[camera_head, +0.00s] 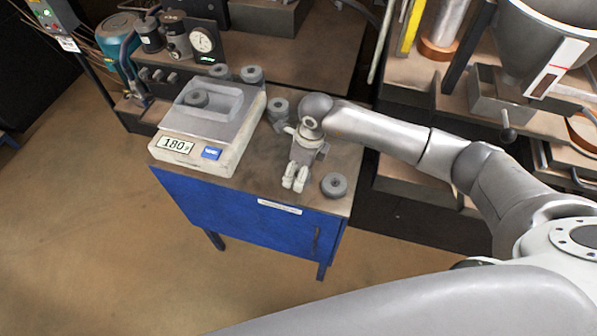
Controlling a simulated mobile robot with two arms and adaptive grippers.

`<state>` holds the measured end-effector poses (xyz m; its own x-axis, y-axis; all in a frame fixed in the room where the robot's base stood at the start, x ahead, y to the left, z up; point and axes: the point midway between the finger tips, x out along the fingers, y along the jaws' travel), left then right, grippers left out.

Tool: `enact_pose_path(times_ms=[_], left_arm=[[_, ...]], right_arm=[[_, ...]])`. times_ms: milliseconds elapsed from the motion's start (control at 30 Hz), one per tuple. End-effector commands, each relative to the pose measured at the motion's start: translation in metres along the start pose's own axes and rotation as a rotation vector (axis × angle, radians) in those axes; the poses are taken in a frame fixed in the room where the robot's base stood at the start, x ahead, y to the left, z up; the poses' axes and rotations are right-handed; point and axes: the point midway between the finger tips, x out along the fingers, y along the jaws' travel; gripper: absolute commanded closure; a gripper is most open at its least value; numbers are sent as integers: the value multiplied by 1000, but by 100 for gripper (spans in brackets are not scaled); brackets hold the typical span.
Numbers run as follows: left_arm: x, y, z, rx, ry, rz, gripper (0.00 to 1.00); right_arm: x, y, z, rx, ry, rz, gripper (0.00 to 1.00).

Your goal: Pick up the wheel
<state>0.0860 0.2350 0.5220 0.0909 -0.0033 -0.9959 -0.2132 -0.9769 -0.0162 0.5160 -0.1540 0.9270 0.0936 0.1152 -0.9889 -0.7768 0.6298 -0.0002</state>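Several dark grey flap wheels with centre holes are in view. One wheel (334,185) lies flat alone at the front right corner of the blue table. Another wheel (196,98) lies in the tray of the scale (213,137). More wheels sit behind the scale (252,75), and a small stack (278,106) is to its right. My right gripper (294,179) points down over the table, left of the lone wheel and apart from it. Its white fingertips look close together, with nothing visible between them. My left gripper is out of view.
The scale reads 180 and fills the left of the blue table (240,213). A bench with a gauge (202,41) stands behind. Shelving with a grey hopper (540,40) is at the right. The floor (90,220) at the left is clear.

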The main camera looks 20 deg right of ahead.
Motion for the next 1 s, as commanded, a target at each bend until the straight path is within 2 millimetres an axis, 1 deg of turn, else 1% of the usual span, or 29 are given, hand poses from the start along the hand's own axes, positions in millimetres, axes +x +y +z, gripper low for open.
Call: enact_pose_path(times_ms=[33,100,233,500,567,933,1000], left_arm=[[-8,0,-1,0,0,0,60],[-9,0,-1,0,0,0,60],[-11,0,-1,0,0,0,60],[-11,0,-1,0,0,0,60],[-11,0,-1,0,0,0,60],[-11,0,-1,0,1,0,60],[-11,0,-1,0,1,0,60]], right_arm=[[3,0,0,2,3,3,13],[12,0,0,1,1,2,13],[23,0,0,1,0,2,13],[26,0,0,0,0,0,13],[26,0,0,0,0,0,20],[26,-1,0,0,-1,0,67],[25,-1,0,0,-2,0,68]])
